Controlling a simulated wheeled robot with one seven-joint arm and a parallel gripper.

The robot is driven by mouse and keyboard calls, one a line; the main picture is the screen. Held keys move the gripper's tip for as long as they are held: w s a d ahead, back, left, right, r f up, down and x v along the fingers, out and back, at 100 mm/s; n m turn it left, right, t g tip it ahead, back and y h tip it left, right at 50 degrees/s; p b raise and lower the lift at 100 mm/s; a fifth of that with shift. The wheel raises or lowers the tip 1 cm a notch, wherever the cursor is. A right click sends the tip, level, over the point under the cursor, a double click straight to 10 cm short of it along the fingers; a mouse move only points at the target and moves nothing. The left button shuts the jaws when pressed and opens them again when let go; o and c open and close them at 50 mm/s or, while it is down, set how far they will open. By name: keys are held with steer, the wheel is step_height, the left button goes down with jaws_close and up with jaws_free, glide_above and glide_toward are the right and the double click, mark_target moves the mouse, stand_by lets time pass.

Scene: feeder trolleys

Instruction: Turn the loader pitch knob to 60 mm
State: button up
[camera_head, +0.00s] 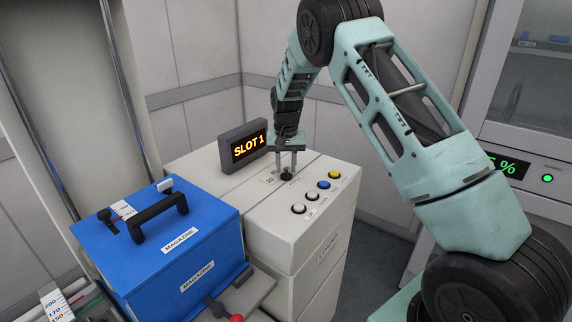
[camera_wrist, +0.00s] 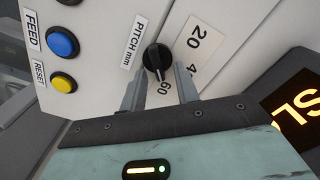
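The loader pitch knob (camera_wrist: 156,60) is black and sits on the pale loader top beside the "PITCH mm" label (camera_wrist: 132,40). The knob's grip ridge appears to point down the wrist view, towards the 60. In the head view the knob (camera_head: 287,177) is a small dark shape below my gripper (camera_head: 289,163). In the wrist view my gripper (camera_wrist: 159,88) has one finger on each side of the knob, with visible gaps, so it looks open.
A "SLOT 1" display (camera_head: 249,146) stands left of my gripper. Nearby are blue (camera_head: 324,185), yellow (camera_head: 334,174) and white (camera_head: 298,209) buttons. A blue magazine (camera_head: 215,232) with a black handle stands left of the loader (camera_head: 285,235).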

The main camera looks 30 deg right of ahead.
mark_target(286, 168)
step_height(286, 168, up, 18)
steer(key=b, duration=0.3)
steer(key=shift+f, duration=0.25)
stand_by(0.3)
